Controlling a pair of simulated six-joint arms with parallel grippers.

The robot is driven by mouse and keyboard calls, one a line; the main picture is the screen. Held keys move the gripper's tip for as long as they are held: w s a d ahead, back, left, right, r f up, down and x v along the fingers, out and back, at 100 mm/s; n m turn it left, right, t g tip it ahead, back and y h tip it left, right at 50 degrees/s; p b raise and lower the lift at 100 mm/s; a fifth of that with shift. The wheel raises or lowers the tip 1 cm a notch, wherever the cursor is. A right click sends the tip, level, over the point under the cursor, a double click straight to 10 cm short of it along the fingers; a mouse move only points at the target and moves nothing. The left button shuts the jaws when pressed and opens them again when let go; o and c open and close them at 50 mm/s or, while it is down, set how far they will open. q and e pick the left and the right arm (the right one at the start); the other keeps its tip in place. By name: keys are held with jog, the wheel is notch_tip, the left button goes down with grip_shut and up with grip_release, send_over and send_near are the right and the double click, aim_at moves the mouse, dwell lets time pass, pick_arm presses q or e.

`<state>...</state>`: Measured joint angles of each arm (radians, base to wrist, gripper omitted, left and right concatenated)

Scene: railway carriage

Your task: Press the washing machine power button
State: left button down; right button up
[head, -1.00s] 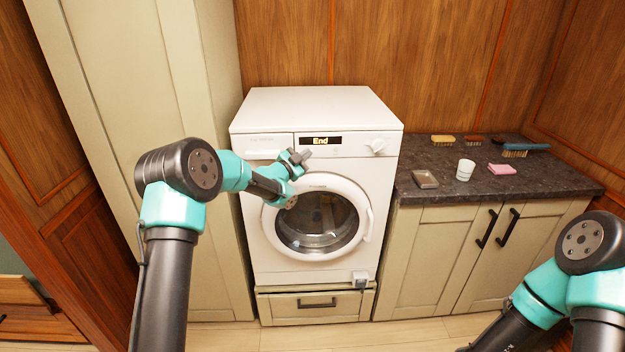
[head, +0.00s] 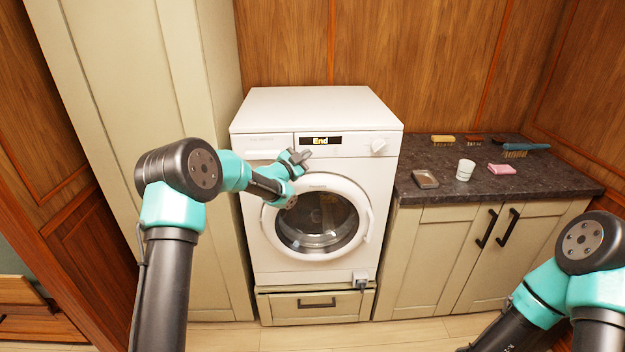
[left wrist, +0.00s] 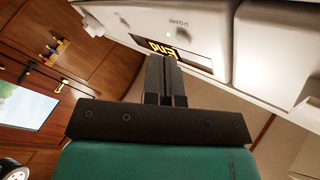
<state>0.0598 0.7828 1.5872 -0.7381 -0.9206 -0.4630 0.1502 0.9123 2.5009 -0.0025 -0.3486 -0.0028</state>
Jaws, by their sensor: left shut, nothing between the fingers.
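The white washing machine (head: 315,108) stands against the wood wall. Its dark display (head: 320,140) reads "End", with a knob (head: 378,146) to its right. My left gripper (head: 304,154) is shut and empty just below the display, in front of the panel. In the left wrist view the shut fingers (left wrist: 163,58) point at the panel beside the lit display (left wrist: 180,57). I cannot tell whether the fingers touch the panel. My right gripper is out of view.
The round door (head: 318,222) is closed below my left gripper. A tall cabinet (head: 130,120) is close on the left. The dark counter (head: 440,192) at right holds a white cup (head: 465,170), a pink block (head: 502,169), a dish (head: 425,179) and several brushes.

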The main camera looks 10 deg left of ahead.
pick_arm(q)
jog(key=shift+w, duration=0.1)
dwell(0.4)
jog(key=shift+w+a, duration=0.15)
jog(key=shift+w, duration=0.2)
jog(key=shift+w, duration=0.15)
dwell(0.5)
jog(key=shift+s, duration=0.6)
jog(key=shift+s+d, duration=0.1)
jog(key=shift+d, duration=0.1)
jog(key=s, duration=0.1)
jog(key=s+d, duration=0.1)
jog(key=s, duration=0.3)
jog(key=shift+s+d, duration=0.25)
jog(key=shift+d, duration=0.1)
jog(key=c, duration=1.8)
grip_release()
